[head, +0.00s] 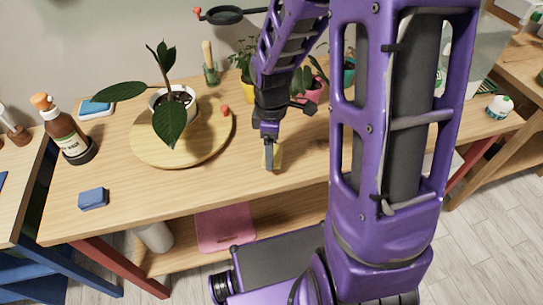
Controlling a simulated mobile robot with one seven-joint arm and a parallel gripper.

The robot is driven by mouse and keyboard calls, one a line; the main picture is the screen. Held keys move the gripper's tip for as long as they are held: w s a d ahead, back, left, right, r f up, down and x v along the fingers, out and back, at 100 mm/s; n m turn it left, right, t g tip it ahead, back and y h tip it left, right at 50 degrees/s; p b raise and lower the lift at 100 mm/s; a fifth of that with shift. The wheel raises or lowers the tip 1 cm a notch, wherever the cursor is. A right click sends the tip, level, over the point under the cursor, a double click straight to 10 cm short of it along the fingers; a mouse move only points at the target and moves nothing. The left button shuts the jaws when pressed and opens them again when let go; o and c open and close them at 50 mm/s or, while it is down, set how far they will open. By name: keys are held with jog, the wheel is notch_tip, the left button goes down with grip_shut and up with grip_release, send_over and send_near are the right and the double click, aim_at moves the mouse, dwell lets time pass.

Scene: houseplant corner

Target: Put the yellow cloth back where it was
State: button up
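My gripper (269,160) points down at the middle of the wooden table, right of the round wooden board (145,152). A small pale yellow patch (279,155) shows right beside its fingers; it may be the yellow cloth, but most of it is hidden. From this view I cannot tell whether the fingers are closed on it or only next to it, nor whether it touches the tabletop.
On the board stands a large-leaved plant (168,125) in a white pot. A brown bottle (66,136) and a blue block (93,198) are at left. Small potted plants, including a yellow pot (247,89), line the back. A pink sheet (226,229) lies on the lower shelf. The front middle tabletop is clear.

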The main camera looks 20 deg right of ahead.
jog(key=shift+f, duration=1.4)
jog(key=shift+f, duration=0.15)
jog(key=o, duration=1)
notch_tip(320, 180, up, 12)
jog(key=shift+r+p, duration=0.2)
jog(key=shift+p, duration=0.15)
jog(key=shift+w, duration=0.1)
